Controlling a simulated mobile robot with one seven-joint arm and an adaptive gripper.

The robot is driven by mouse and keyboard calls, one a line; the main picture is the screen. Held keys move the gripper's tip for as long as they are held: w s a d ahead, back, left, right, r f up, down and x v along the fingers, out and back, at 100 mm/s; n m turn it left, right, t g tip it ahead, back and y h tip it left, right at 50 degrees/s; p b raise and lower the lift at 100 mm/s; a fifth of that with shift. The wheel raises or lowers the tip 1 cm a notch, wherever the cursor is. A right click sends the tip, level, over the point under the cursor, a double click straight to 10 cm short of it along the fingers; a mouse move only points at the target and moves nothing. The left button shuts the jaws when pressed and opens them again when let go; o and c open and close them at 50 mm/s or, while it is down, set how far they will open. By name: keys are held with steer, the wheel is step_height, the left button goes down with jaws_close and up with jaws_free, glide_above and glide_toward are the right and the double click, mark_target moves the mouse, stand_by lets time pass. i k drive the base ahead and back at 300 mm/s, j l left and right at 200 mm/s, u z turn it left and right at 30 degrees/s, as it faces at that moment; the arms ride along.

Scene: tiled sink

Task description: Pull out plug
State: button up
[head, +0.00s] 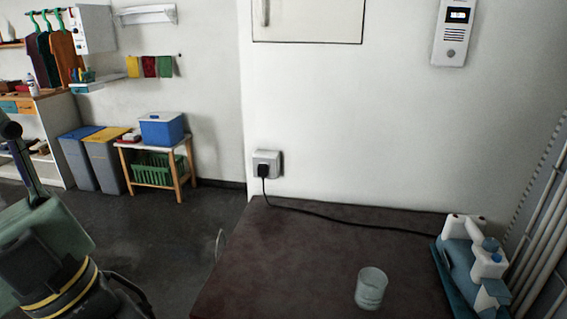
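A black plug (263,171) sits in a light grey wall socket (274,158) on the white wall, just above the back left corner of the dark red-brown tabletop. Its black cable (340,217) drops from the plug and runs right along the back of the tabletop to a white and blue appliance (470,257). Parts of my arm, grey-green and black with yellow bands, show at the lower left, well apart from the plug. I cannot make out my gripper's fingers, and nothing touches the plug.
A clear glass (370,288) stands at the front right of the tabletop (290,265). Pipes (545,230) run beside the appliance at the right. An intercom (453,33) hangs above. Bins and a small wooden table (180,150) stand at the back left. The tabletop's left part is clear.

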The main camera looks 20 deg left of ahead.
mark_target(262, 169)
steer(key=i+j, duration=0.15)
steer(key=j, duration=0.3)
steer(key=i+j, duration=0.1)
steer(key=j, duration=0.35)
steer(key=i+j, duration=0.15)
steer(key=j, duration=0.3)
steer(key=i+j, duration=0.15)
steer(key=j, duration=0.3)
steer(key=i+j+z, duration=0.1)
steer(key=j, duration=0.35)
steer(key=i+j, duration=0.15)
steer(key=j, duration=0.3)
steer(key=i+j, duration=0.1)
steer(key=j, duration=0.35)
steer(key=i+j, duration=0.1)
steer(key=i, duration=0.4)
